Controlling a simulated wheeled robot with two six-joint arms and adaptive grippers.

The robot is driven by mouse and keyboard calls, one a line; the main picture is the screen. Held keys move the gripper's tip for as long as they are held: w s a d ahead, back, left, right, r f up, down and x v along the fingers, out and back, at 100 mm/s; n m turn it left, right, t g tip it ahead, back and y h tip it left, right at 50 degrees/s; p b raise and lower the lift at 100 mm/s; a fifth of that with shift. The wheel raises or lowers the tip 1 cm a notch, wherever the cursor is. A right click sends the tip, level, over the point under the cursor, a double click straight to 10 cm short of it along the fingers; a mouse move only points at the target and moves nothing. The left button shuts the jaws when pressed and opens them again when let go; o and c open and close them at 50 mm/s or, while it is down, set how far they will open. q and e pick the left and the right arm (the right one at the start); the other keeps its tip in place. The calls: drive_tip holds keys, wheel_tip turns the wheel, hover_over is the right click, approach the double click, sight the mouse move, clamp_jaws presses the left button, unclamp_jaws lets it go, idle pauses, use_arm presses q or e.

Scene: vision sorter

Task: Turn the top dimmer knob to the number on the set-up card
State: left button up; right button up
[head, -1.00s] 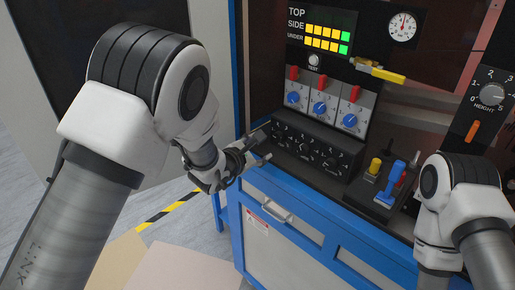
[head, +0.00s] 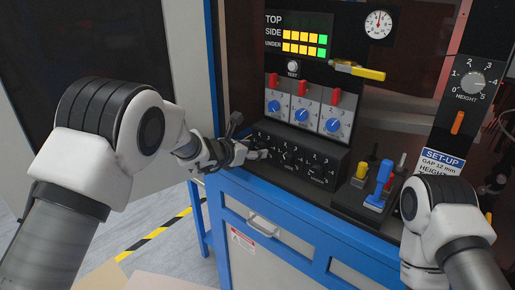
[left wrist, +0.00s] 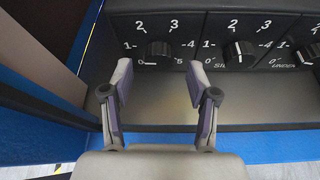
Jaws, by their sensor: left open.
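A dark dimmer box (head: 335,163) has a row of black knobs with number scales. In the left wrist view the leftmost knob (left wrist: 159,50) has its white mark low, near 0; its name label cannot be seen. The middle knob (left wrist: 240,52), labelled SIDE, points near 2, and the UNDER knob (left wrist: 307,54) is at the right edge. My left gripper (head: 263,150) is open and empty in front of the leftmost knob; its fingertips (left wrist: 160,73) are spread to either side, apart from it. The set-up card (head: 447,162) reads GAP 12 mm and HEIGHT; its lower part is hidden behind my right arm.
Blue knobs (head: 303,115) with red switches stand above the dimmer box. A HEIGHT dial (head: 472,79) is at far right. The blue cabinet edge (head: 300,210) runs below the box.

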sight(261, 147)
use_arm(q)
drive_tip(key=x, duration=0.3)
drive_tip(key=shift+a+f, duration=0.1)
drive_tip(key=shift+a, duration=0.1)
drive_tip(key=shift+s, duration=0.1)
clamp_jaws()
drive_tip(key=shift+f, duration=0.1)
drive_tip(key=b, duration=0.4)
drive_tip(key=shift+f+m+b, duration=0.2)
drive_tip(key=shift+m+b, duration=0.2)
drive_tip(key=shift+r+y, duration=0.15)
drive_tip(key=shift+y, duration=0.15)
drive_tip(key=shift+r, duration=0.2)
unclamp_jaws()
